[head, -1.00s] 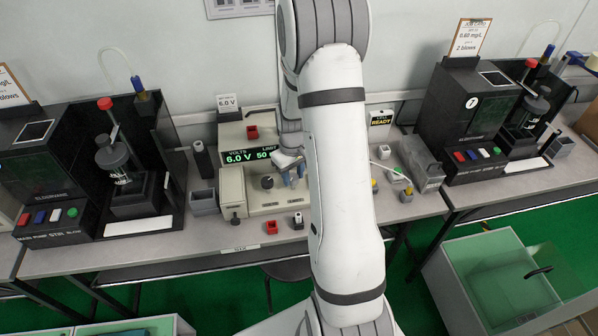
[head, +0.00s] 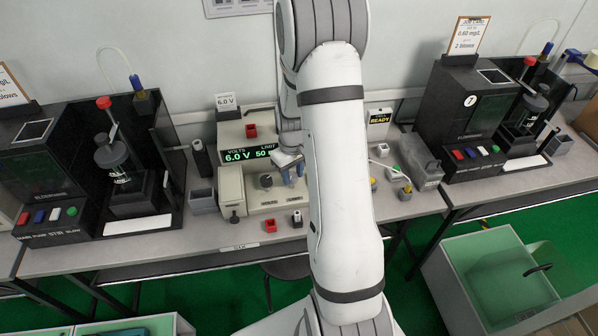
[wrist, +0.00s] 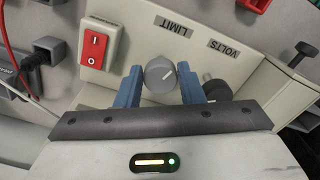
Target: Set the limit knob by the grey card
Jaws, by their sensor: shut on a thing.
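The limit knob (wrist: 160,73) is a round grey knob with a pale pointer line, beneath a LIMIT label on the beige supply unit. My gripper (wrist: 163,82) has its two blue fingers shut on it, one on each side. In the head view my gripper (head: 293,176) is at the front of the supply (head: 232,183), where my arm hides the knob. The dark volts knob (wrist: 216,90) is just right of the fingers in the wrist view. The display (head: 250,154) reads 6.0 V and 50, with the rest hidden. A pale card (head: 226,100) reading 6.0 V stands on top.
A red rocker switch (wrist: 97,47) is left of the fingers in the wrist view. A READY box (head: 379,118) stands behind my arm.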

